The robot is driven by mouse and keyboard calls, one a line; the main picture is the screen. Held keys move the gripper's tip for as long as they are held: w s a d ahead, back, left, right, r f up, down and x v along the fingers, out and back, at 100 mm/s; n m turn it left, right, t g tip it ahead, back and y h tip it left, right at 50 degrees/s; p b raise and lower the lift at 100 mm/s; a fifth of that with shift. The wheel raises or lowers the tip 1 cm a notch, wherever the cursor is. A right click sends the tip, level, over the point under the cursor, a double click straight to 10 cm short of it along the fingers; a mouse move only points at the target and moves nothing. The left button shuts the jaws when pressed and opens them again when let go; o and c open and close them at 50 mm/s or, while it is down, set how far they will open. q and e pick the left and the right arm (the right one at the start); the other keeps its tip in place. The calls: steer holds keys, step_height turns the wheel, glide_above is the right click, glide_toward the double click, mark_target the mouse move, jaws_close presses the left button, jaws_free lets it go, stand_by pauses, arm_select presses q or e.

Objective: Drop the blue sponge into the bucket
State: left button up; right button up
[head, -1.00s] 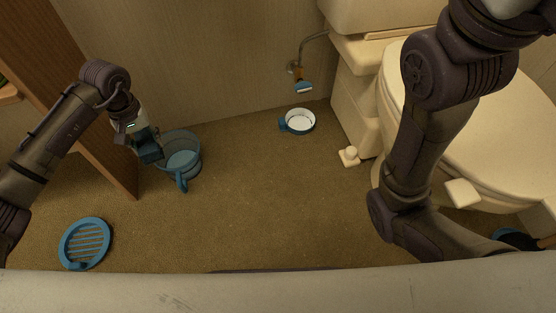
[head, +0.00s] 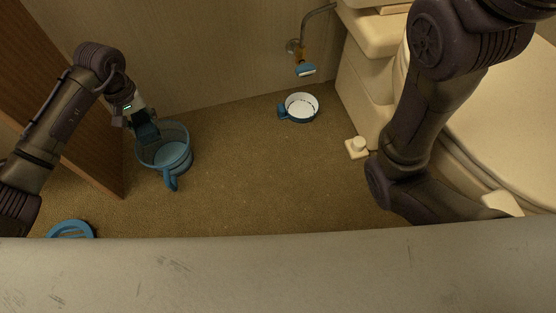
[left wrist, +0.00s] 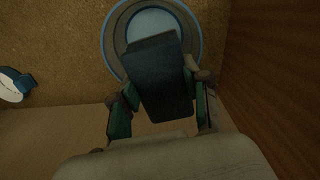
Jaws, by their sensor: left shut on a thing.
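The blue bucket (head: 168,160), with a handle at its front, stands on the floor at the left in the head view. Its round rim (left wrist: 193,22) shows at the top of the left wrist view. The dark blue sponge (left wrist: 160,80) is held between the fingers of my left gripper (left wrist: 160,105). In the head view my left gripper (head: 145,128) is over the back left part of the bucket, with the sponge at the rim or above it. My right arm comes in at the right, and its gripper is not in view.
A small blue-handled pot with a white inside (head: 299,107) sits near the wall. A blue slatted disc (head: 72,230) lies front left, partly hidden by the pale edge (head: 280,270). A wooden panel (head: 95,165) stands close left of the bucket. A toilet (head: 500,140) is at the right.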

mark_target(144, 124)
arm_select(q)
steer(key=shift+f, duration=0.45)
steer(key=o, duration=1)
step_height(144, 124, up, 12)
steer(key=shift+r, duration=0.1)
